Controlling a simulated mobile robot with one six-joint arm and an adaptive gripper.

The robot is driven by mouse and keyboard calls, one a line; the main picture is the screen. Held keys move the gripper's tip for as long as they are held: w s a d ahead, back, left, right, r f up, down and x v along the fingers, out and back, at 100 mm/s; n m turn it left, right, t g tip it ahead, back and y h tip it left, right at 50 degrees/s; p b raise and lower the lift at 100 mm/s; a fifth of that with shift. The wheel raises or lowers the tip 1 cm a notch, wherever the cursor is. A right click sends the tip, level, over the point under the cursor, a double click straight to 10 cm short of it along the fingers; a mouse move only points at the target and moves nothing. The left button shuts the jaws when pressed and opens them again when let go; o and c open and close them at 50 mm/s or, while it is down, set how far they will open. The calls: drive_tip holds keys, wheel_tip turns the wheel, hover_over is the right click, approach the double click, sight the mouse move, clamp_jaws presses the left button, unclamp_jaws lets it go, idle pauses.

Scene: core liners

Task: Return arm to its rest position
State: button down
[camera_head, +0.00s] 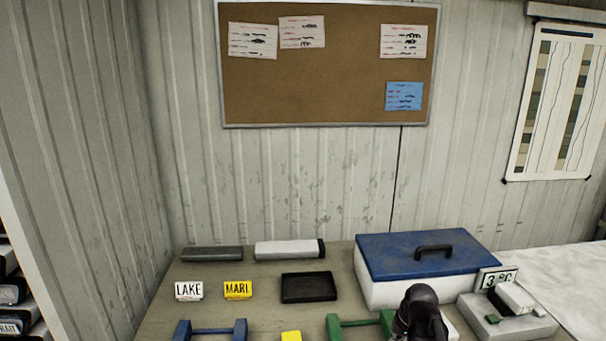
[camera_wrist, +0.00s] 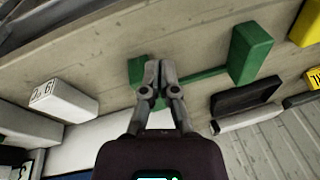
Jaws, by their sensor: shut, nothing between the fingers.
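My arm (camera_head: 420,312) shows at the bottom of the head view, in front of the white box with the blue lid (camera_head: 420,252). My gripper (camera_wrist: 155,80) shows in the wrist view with its two fingers together and nothing between them. The fingers overlap part of a green rack (camera_wrist: 252,52) in that view; I cannot tell whether they touch it. In the head view the fingertips are hidden or out of frame.
The green rack (camera_head: 354,321) and a blue rack (camera_head: 212,330) stand at the bench front. A black tray (camera_head: 309,288), LAKE card (camera_head: 188,291), yellow MARL card (camera_head: 238,290) and yellow block (camera_head: 291,337) lie left of my arm. A grey device (camera_head: 507,322) stands right.

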drive_tip(key=s+a+n+g+h, duration=0.1)
drive_tip(key=s+a+g, duration=0.1)
drive_tip(key=s+a, duration=0.6)
drive_tip(key=shift+f+n+h, duration=0.25)
drive_tip(key=shift+n+h, duration=0.05)
drive_tip(key=shift+h, duration=0.1)
